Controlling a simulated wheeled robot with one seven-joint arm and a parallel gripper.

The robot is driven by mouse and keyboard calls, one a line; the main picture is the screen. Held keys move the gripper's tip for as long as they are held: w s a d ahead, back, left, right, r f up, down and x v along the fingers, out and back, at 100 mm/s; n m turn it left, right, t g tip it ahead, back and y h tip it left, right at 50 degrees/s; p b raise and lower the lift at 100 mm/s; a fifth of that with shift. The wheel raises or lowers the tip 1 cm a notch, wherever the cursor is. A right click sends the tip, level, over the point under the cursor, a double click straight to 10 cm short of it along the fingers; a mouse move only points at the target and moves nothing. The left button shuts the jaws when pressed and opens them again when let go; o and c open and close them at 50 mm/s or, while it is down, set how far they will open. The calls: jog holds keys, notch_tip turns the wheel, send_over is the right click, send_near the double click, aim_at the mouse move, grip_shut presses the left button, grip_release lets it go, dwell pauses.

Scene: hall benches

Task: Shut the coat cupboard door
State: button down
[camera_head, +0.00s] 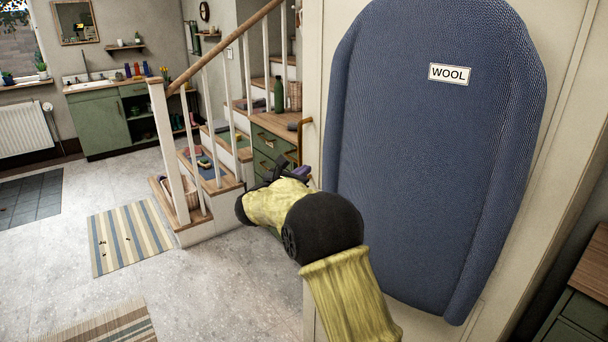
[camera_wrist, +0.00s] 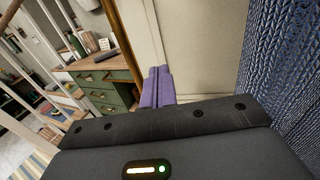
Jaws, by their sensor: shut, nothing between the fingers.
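A cream door (camera_head: 312,60), which appears to be the coat cupboard door, fills the right of the head view. A brass bar handle (camera_head: 300,138) is at its left edge. A blue padded board (camera_head: 430,150) labelled WOOL hangs on its face. How far the door stands open cannot be told. My gripper (camera_head: 303,172) is near the door's left edge, just below the handle; its purple fingers (camera_wrist: 157,86) are together and empty in the wrist view, in front of the cream panel (camera_wrist: 195,45). Contact with the door cannot be told.
A staircase with a white newel post (camera_head: 172,150) and a green drawer unit (camera_head: 272,148) are left of the door. Striped rugs lie on the grey floor, including one near the stairs (camera_head: 130,238). Another green cabinet (camera_head: 580,310) is at the lower right.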

jog(key=w+a+b+v, duration=0.1)
jog(key=a+b+v, duration=0.1)
jog(key=v, duration=1.1)
jog(key=shift+w, duration=0.3)
jog(key=shift+a, duration=0.1)
jog(key=s+d+f+n+g+y, duration=0.1)
jog(key=s+d+f+n+y, duration=0.3)
jog(key=n, duration=1)
jog(key=s+d+f+n+g+y, duration=0.1)
jog(key=d+f+n+y, duration=0.5)
jog(key=n, duration=0.8)
jog(key=s+d+f+n+g, duration=0.3)
jog(key=s+d+n, duration=0.1)
jog(key=s, duration=0.4)
jog(key=s+d+f+n+g, duration=0.3)
jog(key=s+n, duration=0.3)
jog(key=s, duration=0.3)
jog(key=s+d+f+n+g, duration=0.4)
jog(key=s+f+n, duration=0.1)
jog(key=s, duration=0.4)
jog(key=shift+s+d, duration=0.25)
jog(key=shift+d, duration=0.05)
